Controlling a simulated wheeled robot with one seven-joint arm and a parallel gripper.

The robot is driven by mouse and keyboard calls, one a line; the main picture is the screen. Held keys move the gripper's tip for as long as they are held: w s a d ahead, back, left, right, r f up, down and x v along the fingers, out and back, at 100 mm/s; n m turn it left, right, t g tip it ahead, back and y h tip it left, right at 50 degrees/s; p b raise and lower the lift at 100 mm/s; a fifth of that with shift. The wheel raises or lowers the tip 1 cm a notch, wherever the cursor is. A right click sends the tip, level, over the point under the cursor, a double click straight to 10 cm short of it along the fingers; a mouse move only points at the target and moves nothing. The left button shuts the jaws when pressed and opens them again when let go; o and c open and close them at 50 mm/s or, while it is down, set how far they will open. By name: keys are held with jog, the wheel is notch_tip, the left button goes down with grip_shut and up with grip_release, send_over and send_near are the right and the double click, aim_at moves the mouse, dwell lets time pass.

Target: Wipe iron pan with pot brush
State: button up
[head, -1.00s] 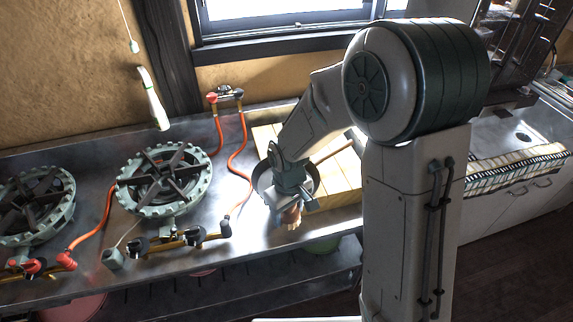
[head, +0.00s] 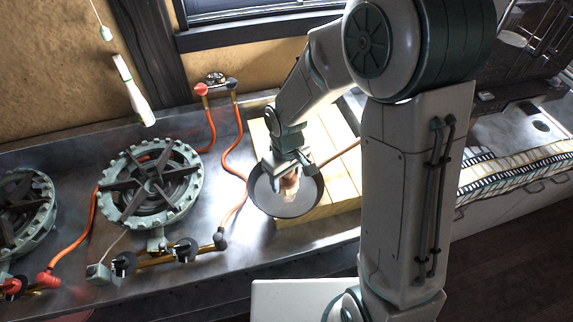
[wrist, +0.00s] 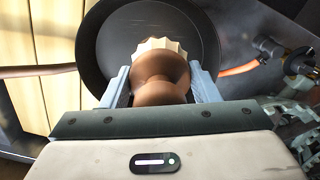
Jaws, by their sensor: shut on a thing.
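The iron pan (head: 265,203) is a dark round pan with a long brown handle, lying at the left part of a pale wooden board. It also shows in the wrist view (wrist: 100,48). My gripper (head: 290,172) is shut on the pot brush (head: 290,188), a brown waisted wooden piece with pale bristles. In the wrist view the brush (wrist: 160,80) sits between both fingers, its bristle end towards the pan's inside. The brush is over the pan's interior; I cannot tell whether the bristles touch it. My gripper hides part of the pan's far side.
The slatted wooden board (head: 345,190) lies on the metal counter (head: 200,240). A gas burner (head: 150,183) with orange hoses and brass valves (head: 183,250) stands to the left. A white bottle-shaped thing (head: 133,92) hangs by the wall. The window (head: 250,12) is behind.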

aim_at(288, 201)
jog(key=shift+s+f+b, duration=0.2)
jog(key=shift+f+b, duration=0.2)
jog(key=shift+f, duration=0.15)
notch_tip(288, 201, down, 2)
jog(key=shift+d+f+b, duration=0.1)
jog(key=shift+f+b, duration=0.05)
jog(key=shift+b, duration=0.7)
notch_tip(288, 201, down, 4)
jog(key=b, duration=0.2)
jog(key=shift+b, duration=0.35)
jog(key=shift+w+d+f+p, duration=0.1)
jog(key=shift+w+d+p, duration=0.15)
jog(key=shift+w+d, duration=0.35)
jog(key=shift+w+d+p, duration=0.2)
jog(key=shift+w+d, duration=0.1)
jog(key=shift+d, duration=0.5)
jog(key=shift+c, duration=0.6)
jog(key=shift+w+f, duration=0.1)
jog(key=shift+f, duration=0.1)
jog(key=shift+a, duration=0.3)
jog(key=shift+s+a+f+b, duration=0.1)
jog(key=shift+s+a+b, duration=0.25)
jog(key=shift+s+a, duration=0.6)
jog(key=r, duration=0.1)
jog(key=r+p, duration=0.1)
jog(key=shift+a+r, duration=0.2)
jog(key=shift+r, duration=0.1)
jog(key=shift+r+p, duration=2.25)
jog(key=shift+r, duration=0.7)
